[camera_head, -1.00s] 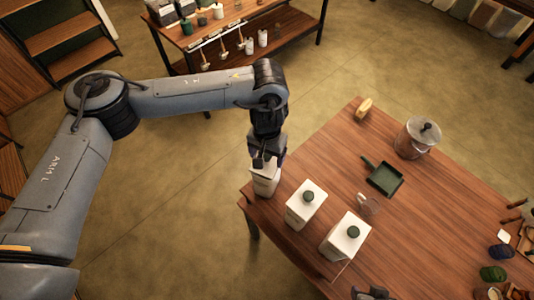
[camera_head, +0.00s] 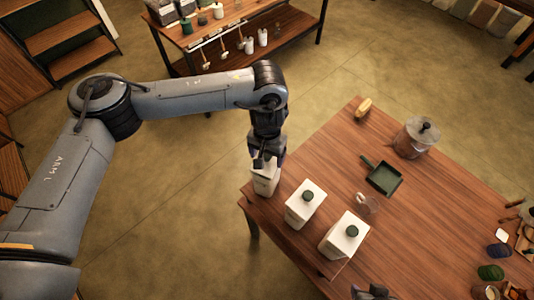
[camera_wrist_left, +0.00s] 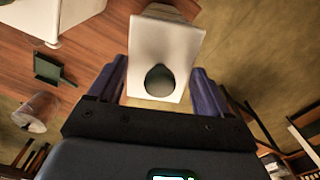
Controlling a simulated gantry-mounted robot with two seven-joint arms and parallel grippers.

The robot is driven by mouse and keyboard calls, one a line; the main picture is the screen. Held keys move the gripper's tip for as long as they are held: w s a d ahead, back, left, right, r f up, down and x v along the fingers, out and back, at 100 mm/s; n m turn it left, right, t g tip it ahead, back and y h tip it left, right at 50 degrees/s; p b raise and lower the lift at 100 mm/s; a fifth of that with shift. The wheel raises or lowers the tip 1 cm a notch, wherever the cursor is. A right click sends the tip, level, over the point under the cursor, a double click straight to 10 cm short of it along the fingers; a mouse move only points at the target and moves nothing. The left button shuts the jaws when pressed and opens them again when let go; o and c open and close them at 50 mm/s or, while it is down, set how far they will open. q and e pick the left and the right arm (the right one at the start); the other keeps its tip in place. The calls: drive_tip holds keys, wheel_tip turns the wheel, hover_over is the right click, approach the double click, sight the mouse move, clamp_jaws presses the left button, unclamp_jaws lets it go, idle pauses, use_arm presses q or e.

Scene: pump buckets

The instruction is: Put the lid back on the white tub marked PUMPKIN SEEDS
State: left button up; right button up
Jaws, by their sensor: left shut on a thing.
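The leftmost white tub (camera_head: 265,183) stands at the table's left corner, with faint marking on its side too small to read. My left gripper (camera_head: 264,160) is directly over it, pointing down, and hides much of its top. In the left wrist view, a white lid (camera_wrist_left: 173,42) with a dark green knob (camera_wrist_left: 159,80) shows between my blue fingers (camera_wrist_left: 159,90). The gripper is shut on the lid; the exact contact is hard to see. Whether the lid is seated on the tub is hidden. A dark part at the head view's bottom edge may be my right gripper (camera_head: 374,291).
Two more white tubs, a middle one (camera_head: 305,205) and a right one (camera_head: 344,237), stand close by with green-knobbed lids on. The table's left edge is very near.

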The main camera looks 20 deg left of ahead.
use_arm(q)
drive_tip(key=shift+f, duration=0.4)
idle(0.5)
drive_tip(key=shift+f+p, duration=0.25)
drive_tip(key=shift+p, duration=0.05)
idle(0.6)
drive_tip(key=o, duration=1)
drive_tip(key=shift+c, duration=0.2)
drive_tip(key=shift+r, duration=0.1)
wheel_tip(320, 180, up, 5)
drive_tip(key=p, duration=0.6)
drive_tip(key=shift+r, duration=0.9)
drive_tip(key=shift+c, duration=0.5)
